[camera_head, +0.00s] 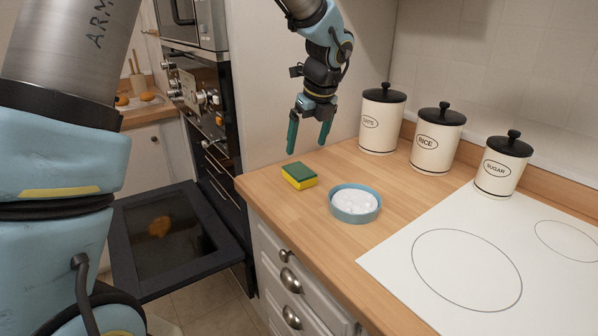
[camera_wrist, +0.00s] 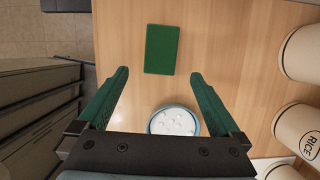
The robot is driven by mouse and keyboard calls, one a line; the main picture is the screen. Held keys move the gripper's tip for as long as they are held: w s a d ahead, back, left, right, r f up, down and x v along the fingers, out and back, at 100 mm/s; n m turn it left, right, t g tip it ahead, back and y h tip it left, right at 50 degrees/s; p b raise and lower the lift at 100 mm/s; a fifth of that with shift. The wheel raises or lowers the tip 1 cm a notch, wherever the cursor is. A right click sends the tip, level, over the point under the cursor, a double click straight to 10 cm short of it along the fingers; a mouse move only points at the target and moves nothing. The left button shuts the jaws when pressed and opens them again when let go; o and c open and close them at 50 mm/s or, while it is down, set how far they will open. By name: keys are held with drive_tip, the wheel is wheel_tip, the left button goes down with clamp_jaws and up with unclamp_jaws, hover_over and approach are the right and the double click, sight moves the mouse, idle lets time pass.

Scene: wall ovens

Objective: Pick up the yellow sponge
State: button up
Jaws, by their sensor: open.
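The yellow sponge (camera_head: 299,177) with a dark green top lies flat on the wooden counter, near its left edge. In the wrist view the green top of the sponge (camera_wrist: 161,49) shows ahead of the fingertips, roughly midway between their lines. My gripper (camera_head: 308,147) is open and empty, with its green fingers pointing down. It hangs above the counter, apart from the sponge. In the wrist view its two fingers (camera_wrist: 159,74) are spread wide.
A blue bowl with white contents (camera_head: 355,203) stands right of the sponge. Canisters labelled rice (camera_head: 435,140) and sugar (camera_head: 501,166), plus another (camera_head: 381,120), line the wall. A white cooktop (camera_head: 480,260) lies at right. An oven door (camera_head: 170,240) hangs open below left.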

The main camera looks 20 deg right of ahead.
hover_over(300, 171)
drive_tip(key=s, duration=0.2)
drive_tip(key=f, duration=0.4)
drive_tip(key=shift+s+d+f+p, duration=0.1)
drive_tip(key=shift+d+f+p, duration=0.15)
drive_tip(key=shift+f+p, duration=0.1)
drive_tip(key=p+x, duration=0.1)
drive_tip(key=x, duration=0.1)
drive_tip(key=p+x, duration=0.1)
drive_tip(key=x, duration=0.1)
drive_tip(key=shift+w+a+f, duration=0.1)
drive_tip(key=shift+w+a, duration=0.05)
drive_tip(key=shift+w, duration=0.25)
drive_tip(key=shift+w+f, duration=0.15)
drive_tip(key=shift+f, duration=0.4)
drive_tip(key=shift+f, duration=0.25)
drive_tip(key=c, duration=1.3)
drive_tip(key=shift+o, duration=0.2)
drive_tip(key=shift+r, duration=0.1)
wheel_tip(300, 171, up, 10)
drive_tip(key=b, duration=0.2)
drive_tip(key=shift+r, duration=0.2)
